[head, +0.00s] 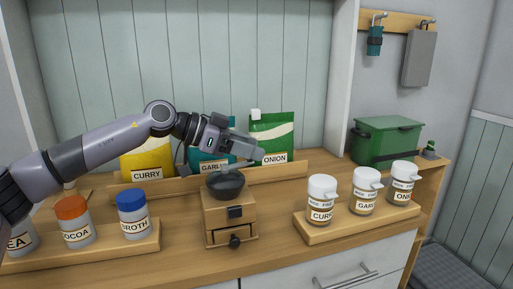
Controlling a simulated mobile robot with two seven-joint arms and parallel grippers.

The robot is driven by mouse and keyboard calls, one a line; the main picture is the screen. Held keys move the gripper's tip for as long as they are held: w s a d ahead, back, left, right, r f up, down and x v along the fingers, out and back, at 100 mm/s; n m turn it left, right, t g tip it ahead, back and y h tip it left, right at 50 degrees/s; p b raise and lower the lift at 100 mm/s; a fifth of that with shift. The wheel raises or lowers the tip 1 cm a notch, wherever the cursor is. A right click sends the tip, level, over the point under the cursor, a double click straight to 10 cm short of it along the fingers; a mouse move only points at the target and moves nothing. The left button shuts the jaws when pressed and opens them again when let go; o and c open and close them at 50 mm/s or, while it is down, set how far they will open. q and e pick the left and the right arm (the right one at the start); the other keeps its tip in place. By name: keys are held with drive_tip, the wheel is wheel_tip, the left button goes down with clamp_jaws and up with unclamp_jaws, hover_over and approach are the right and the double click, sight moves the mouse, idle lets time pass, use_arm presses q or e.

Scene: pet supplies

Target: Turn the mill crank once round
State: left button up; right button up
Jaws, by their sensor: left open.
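The mill (228,213) is a small wooden box with dark fittings on its front. A dark round bowl (226,184) sits on top of it. It stands upright on the wooden counter in the middle. My right gripper is not in view.
Curry (147,164), garlic and onion (272,132) bags stand behind on a wooden rack. Lidded jars stand on a left tray (150,242), and white-topped shakers on a right tray (364,228). A green box (387,140) stands at back right. Bare counter surrounds the mill.

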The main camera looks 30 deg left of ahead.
use_arm(q)
drive_tip(key=shift+x, duration=1)
drive_tip(key=shift+a, duration=0.1)
clamp_jaws()
